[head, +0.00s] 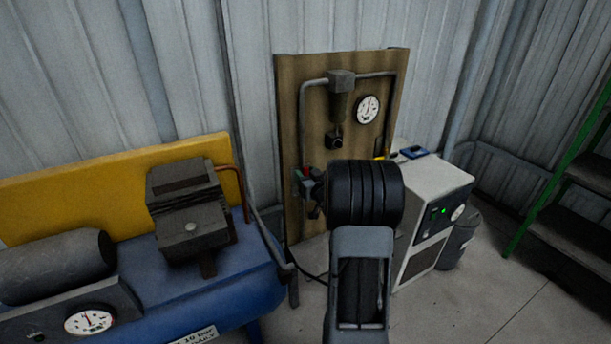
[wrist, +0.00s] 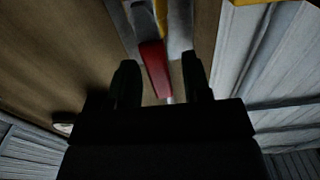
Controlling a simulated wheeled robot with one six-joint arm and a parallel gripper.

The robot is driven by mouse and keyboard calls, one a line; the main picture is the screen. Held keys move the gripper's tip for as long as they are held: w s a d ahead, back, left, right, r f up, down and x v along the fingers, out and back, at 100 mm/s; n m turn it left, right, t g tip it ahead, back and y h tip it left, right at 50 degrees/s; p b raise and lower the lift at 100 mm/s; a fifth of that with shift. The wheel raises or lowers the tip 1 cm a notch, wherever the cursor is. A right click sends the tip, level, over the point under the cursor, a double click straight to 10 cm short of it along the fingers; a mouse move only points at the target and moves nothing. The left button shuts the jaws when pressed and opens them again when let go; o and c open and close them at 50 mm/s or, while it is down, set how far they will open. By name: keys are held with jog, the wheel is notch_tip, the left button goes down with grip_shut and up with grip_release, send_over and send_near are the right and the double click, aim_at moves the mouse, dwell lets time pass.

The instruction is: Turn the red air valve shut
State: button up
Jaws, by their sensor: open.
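The red air valve handle (wrist: 154,66) shows in the wrist view, between and just beyond the two dark fingers of my gripper (wrist: 160,80). The gripper is open, with a finger on each side of the handle's lower end. I cannot tell whether either finger touches it. In the head view only a small red part of the valve (head: 306,171) shows at the left side of the wooden board, beside my gripper (head: 312,190). My arm hides much of the area around it.
The wooden board (head: 310,110) carries grey pipes, a filter and a round gauge (head: 367,109). A blue compressor (head: 225,300) with a yellow panel stands left. A white box unit (head: 436,185) stands right of my arm.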

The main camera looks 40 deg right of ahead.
jog(key=shift+w, duration=0.1)
grip_shut()
dwell(0.4)
